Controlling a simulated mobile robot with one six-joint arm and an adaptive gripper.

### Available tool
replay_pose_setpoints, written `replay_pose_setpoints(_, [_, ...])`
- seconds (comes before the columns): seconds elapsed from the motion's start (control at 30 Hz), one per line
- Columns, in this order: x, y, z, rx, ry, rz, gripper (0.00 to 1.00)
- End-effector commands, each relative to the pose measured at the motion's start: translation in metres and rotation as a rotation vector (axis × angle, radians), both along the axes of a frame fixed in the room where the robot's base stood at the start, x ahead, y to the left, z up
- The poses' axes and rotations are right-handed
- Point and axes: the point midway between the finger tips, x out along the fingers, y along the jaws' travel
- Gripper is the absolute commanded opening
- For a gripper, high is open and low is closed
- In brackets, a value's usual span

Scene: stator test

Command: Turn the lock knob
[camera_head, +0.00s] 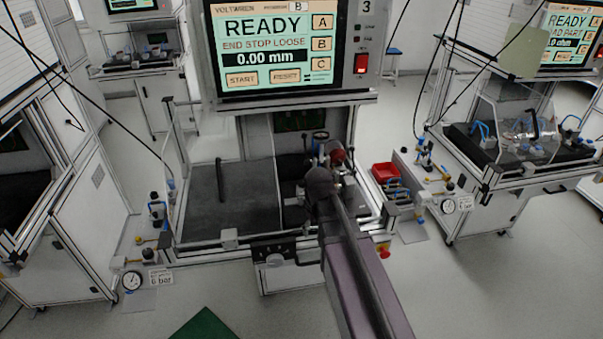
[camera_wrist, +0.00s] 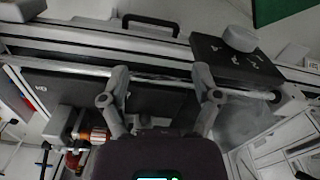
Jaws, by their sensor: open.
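The likely lock knob is a round pale grey knob (camera_wrist: 240,38) on a small black box (camera_wrist: 232,62) with white markings, on the front of the bench. In the head view this knob (camera_head: 273,259) shows below the bench's front edge, left of a black handle. My gripper (camera_wrist: 161,74) is open and empty, its two fingers spread above the bench's front rail. The knob is apart from the fingers, beyond the right finger in the wrist view. In the head view my arm hides the gripper's fingers.
The screen (camera_head: 275,45) reads READY, END STOP LOOSE, 0.00 mm. A black handle (camera_wrist: 151,24) sits beside the knob box. A red bin (camera_head: 384,172) stands right of the bench. A clear panel and dark post (camera_head: 219,180) stand on the left.

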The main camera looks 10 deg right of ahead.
Motion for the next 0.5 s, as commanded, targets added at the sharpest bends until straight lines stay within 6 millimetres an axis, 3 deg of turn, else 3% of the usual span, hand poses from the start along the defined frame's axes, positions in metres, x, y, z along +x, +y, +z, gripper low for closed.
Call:
replay_pose_setpoints(0.03, [0.022, 0.0, 0.021, 0.0, 0.0, 0.042, 0.81])
replay_pose_setpoints(0.5, [0.156, 0.001, 0.113, 0.0, 0.0, 0.496, 0.81])
